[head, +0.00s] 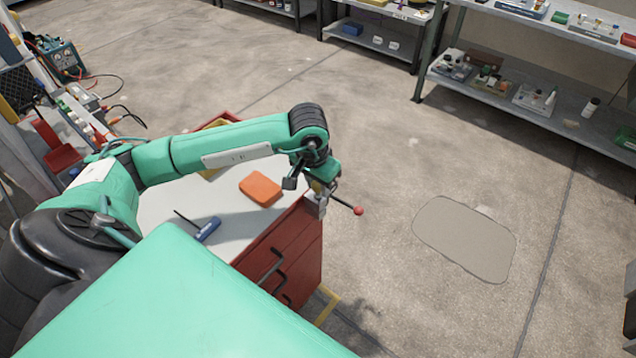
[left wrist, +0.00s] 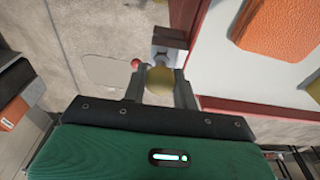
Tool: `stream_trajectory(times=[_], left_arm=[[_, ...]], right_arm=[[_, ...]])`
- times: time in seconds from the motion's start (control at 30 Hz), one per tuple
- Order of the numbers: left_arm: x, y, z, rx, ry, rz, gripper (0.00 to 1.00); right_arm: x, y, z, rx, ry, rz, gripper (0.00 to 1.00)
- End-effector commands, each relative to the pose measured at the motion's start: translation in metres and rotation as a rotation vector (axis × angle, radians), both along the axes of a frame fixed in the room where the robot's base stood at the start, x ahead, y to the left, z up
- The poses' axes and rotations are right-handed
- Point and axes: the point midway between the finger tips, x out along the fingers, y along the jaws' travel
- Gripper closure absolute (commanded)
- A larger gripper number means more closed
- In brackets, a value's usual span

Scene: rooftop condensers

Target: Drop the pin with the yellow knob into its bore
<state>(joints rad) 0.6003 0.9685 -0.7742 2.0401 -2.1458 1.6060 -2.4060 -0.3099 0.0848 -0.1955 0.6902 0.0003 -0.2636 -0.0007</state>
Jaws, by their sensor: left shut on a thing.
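My left gripper (head: 321,190) is over the right corner of the red cabinet. In the left wrist view, its two fingers are shut on the yellow knob (left wrist: 160,79), which sits between the fingertips. The pin's shank below the knob is hidden. A grey metal fixture (left wrist: 168,52) shows just beyond the knob, at the cabinet's edge. A bar ending in a red ball (head: 359,210) sticks out beside the gripper; the ball also shows in the left wrist view (left wrist: 134,64). I cannot see the bore, nor tell whether the pin is in it. My right gripper is not in view.
The red cabinet (head: 300,250) has a pale top with an orange box (head: 261,189) and a blue-handled screwdriver (head: 207,229) on it. Shelves (head: 510,90) with small parts stand at the back right. The floor to the right of the cabinet is clear.

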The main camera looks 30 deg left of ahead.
Motion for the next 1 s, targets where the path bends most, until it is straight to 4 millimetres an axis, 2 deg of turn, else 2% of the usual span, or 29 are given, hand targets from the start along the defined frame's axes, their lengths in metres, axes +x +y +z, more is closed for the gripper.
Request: stream_trajectory(times=[0.03,0.13,0.17,0.43,0.57,0.67,1.0], left_arm=[[0.0,0.0,0.0,0.0,0.0,0.0,0.7],[0.0,0.0,0.0,0.0,0.0,0.0,0.5],[0.0,0.0,0.0,0.0,0.0,0.0,0.46],[0.0,0.0,0.0,0.0,0.0,0.0,0.46],[0.0,0.001,0.008,0.002,-0.002,0.0,0.46],[-0.002,0.001,0.023,0.001,-0.005,-0.001,0.46],[-0.013,0.001,0.096,0.001,-0.006,-0.001,0.46]], right_arm=[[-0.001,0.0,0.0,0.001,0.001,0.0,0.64],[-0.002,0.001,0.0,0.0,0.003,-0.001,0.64],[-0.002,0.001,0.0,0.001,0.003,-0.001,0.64],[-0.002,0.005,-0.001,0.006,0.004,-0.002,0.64],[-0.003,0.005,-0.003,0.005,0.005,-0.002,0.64],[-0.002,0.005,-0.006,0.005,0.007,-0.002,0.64],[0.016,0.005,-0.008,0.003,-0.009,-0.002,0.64]])
